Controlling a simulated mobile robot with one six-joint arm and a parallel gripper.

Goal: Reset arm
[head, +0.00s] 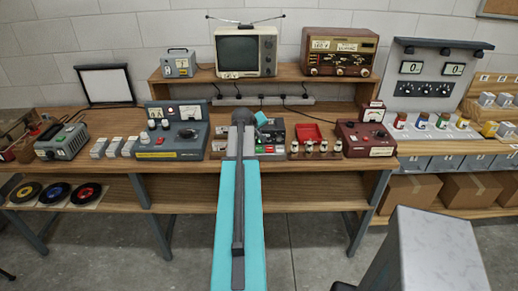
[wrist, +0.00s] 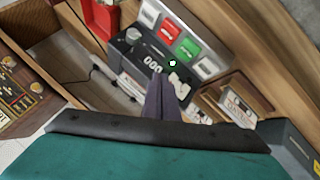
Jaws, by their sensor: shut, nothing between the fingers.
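My gripper (wrist: 161,80) shows in the wrist view as two dark fingers pressed together, shut and empty. It points at a dark grey device (wrist: 131,48) with a red button and a green button, and its tips overlap that device in the picture. I cannot tell the exact gap between them. In the head view my arm stretches forward over the middle of the bench, and its teal end is above the same device (head: 274,133). The fingers are not clear in the head view.
The bench (head: 190,173) is crowded. A blue-grey meter unit (head: 180,148) stands left of my arm, a red tray (head: 308,132) and a dark red meter box (head: 366,146) to its right. A television (head: 245,52) and a radio (head: 340,52) stand on the raised shelf behind.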

